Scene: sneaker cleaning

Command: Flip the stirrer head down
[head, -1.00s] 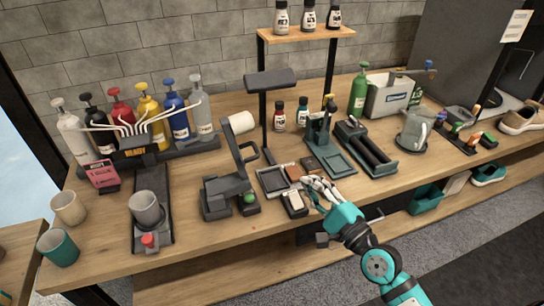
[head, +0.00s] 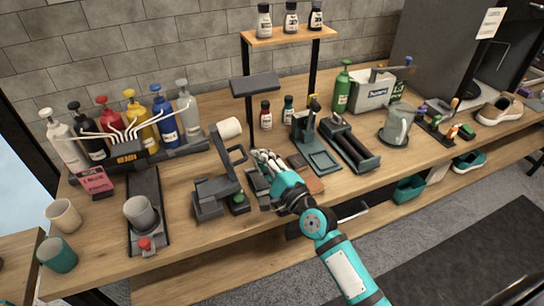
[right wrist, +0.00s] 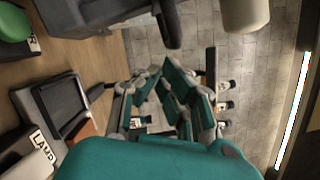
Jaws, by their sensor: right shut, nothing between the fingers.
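The stirrer is a dark grey machine with its base (head: 210,203) left of centre in the head view and a green button (head: 239,198) beside it. Its head is tilted up, with a white cylinder (head: 229,128) at the top. My right gripper (head: 264,160) is shut and empty, just right of the raised head; I see no clear contact. In the right wrist view the shut fingers (right wrist: 172,65) point toward the wall, below a dark bar (right wrist: 168,22) and the white cylinder (right wrist: 245,12). My left gripper is not in view.
A grey cup (head: 139,212) on a dark base with a red knob stands to the left. Pump bottles (head: 162,118) line the back left.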

